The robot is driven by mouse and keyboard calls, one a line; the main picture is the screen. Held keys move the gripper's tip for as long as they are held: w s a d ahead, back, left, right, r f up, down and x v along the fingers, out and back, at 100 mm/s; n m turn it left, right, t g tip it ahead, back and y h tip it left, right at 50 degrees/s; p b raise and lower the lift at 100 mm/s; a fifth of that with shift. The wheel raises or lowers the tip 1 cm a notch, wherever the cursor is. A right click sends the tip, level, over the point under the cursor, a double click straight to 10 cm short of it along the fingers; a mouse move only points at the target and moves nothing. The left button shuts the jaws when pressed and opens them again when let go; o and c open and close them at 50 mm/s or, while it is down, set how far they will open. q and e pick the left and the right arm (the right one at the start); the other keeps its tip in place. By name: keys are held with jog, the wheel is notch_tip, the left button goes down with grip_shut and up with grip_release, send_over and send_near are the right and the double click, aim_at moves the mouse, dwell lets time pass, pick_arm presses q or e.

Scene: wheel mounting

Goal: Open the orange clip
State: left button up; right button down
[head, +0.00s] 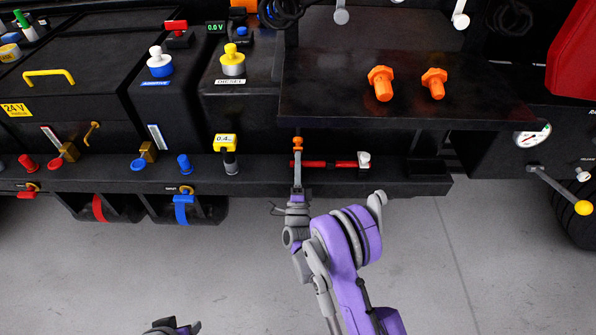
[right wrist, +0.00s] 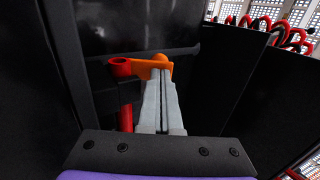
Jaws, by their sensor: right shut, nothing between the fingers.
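The orange clip (head: 297,141) is at the left end of a red bar (head: 318,164) on the dark front ledge, below the overhanging shelf. In the right wrist view the orange clip (right wrist: 148,69) is a flat piece reaching from the red tube (right wrist: 122,68) to a rounded end behind my fingertips. My right gripper (head: 297,158) is shut and empty, its fingertips just at the clip. In the right wrist view the shut fingers (right wrist: 161,75) hide part of the clip; I cannot tell whether they touch it. A dark and purple part of my left arm shows at the bottom edge.
The dark shelf (head: 340,112) with two orange knobs (head: 382,84) overhangs the clip. A grey fitting (head: 364,159) is at the bar's right end. Clear grey floor (head: 480,270) lies in front.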

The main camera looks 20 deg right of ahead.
aim_at(298, 145)
jog(key=shift+w+r, duration=0.1)
jog(key=shift+r, duration=0.05)
jog(key=shift+w+r+g+p, duration=0.1)
jog(key=shift+r+g+p, duration=0.4)
jog(key=shift+g, duration=0.2)
jog(key=shift+w+d+r+g+y+p, duration=0.2)
jog(key=shift+r+g+y+p, duration=0.25)
jog(key=shift+g, duration=0.45)
jog(key=shift+w, duration=0.1)
jog(key=shift+w+r+g, duration=0.1)
jog(key=shift+w+g, duration=0.15)
jog(key=shift+g, duration=0.05)
